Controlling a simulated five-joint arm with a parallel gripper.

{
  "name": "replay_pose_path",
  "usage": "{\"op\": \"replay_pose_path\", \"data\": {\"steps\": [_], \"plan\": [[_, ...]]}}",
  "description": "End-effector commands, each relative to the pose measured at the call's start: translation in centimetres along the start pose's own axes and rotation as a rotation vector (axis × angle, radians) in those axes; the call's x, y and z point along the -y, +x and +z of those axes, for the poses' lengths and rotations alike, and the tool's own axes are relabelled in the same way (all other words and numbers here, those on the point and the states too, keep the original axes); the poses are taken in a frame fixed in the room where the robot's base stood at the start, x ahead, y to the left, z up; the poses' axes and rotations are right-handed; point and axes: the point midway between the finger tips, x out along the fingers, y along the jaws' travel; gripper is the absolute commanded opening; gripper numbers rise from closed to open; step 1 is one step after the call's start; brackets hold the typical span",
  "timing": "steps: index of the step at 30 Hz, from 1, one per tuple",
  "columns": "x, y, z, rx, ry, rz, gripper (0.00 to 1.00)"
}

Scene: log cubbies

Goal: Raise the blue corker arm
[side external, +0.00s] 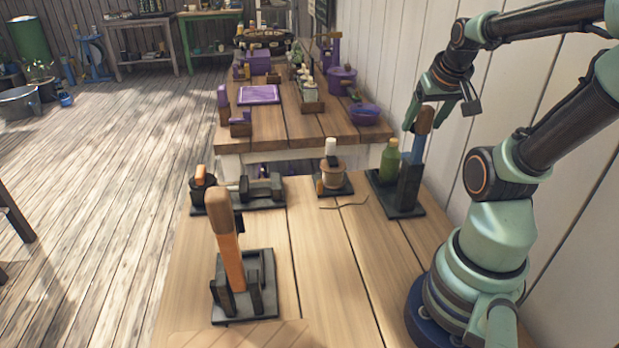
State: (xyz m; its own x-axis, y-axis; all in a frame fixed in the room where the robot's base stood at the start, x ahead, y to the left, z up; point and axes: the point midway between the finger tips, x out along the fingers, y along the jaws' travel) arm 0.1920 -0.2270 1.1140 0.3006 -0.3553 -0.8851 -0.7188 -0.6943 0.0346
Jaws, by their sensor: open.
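The blue corker arm (416,147) stands nearly upright on a dark base (402,208) at the right of the near table. It has a brown wooden handle (425,119) on top. A green bottle (389,163) stands on the same base, just left of the arm's dark post. My gripper (439,116) is open at the height of the handle, with one finger to the left of it and one to the right in the picture. I cannot tell whether a finger touches the handle or how they line up in depth.
An orange lever device (229,254) stands at the front left. A wall (395,50) runs along the right.

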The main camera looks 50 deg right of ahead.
Motion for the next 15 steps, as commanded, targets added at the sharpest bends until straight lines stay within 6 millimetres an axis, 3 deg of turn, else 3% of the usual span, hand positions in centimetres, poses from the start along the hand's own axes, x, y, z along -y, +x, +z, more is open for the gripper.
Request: {"op": "replay_pose_path", "data": {"steps": [10,15], "plan": [[0.0,-0.1,0.0,-0.001,0.000,0.000,0.72],[0.0,-1.4,-0.1,-0.004,0.000,0.000,0.72]]}}
